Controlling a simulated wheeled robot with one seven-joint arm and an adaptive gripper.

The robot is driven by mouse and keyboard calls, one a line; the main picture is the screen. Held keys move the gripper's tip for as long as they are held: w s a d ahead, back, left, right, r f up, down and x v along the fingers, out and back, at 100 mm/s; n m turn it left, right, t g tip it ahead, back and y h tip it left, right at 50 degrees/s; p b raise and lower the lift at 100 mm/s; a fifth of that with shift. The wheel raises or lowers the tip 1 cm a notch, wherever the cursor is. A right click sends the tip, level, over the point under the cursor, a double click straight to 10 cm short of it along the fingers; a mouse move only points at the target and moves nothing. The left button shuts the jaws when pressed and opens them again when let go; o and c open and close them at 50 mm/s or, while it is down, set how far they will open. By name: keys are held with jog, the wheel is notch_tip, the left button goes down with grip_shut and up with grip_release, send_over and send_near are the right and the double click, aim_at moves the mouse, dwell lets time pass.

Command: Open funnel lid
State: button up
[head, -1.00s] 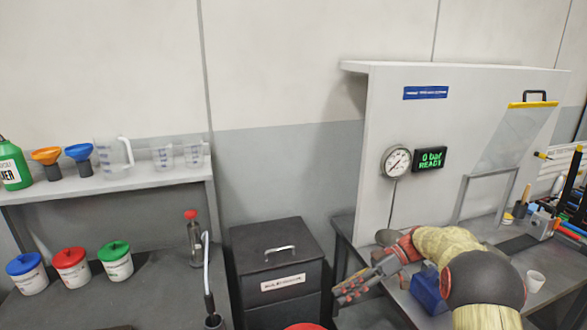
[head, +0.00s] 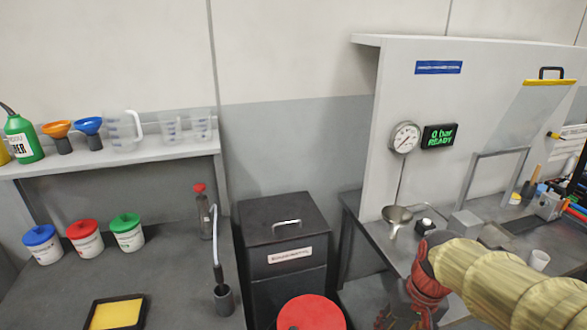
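A round red lid (head: 313,313) shows at the bottom edge, in front of the black cabinet; its lower part is cut off. Whether it is the funnel lid, I cannot tell. A metal funnel (head: 397,214) sits below the gauge on the right bench, with no lid clearly visible. An orange funnel (head: 56,129) and a blue funnel (head: 89,126) stand on the left shelf. My gripper (head: 392,318) is at the bottom edge, right of the red lid and apart from it in the picture. Its fingers are dark and partly cut off, so their opening is unclear.
The black cabinet (head: 283,219) with a handle stands between the two benches. Three lidded tubs (head: 86,239), a yellow-topped tray (head: 117,313) and a bottle with a red top (head: 204,215) are on the left bench (head: 175,275). A white cup (head: 539,260) is on the right bench.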

jog(key=s+a+r+n+t+h, duration=0.1)
jog(key=s+r+t, duration=0.3)
jog(key=s+r, duration=0.4)
jog(key=shift+s+a+r+n+t, duration=0.4)
jog(key=shift+s+a+n, duration=0.1)
jog(key=shift+s+a, duration=0.3)
jog(key=shift+w, duration=0.1)
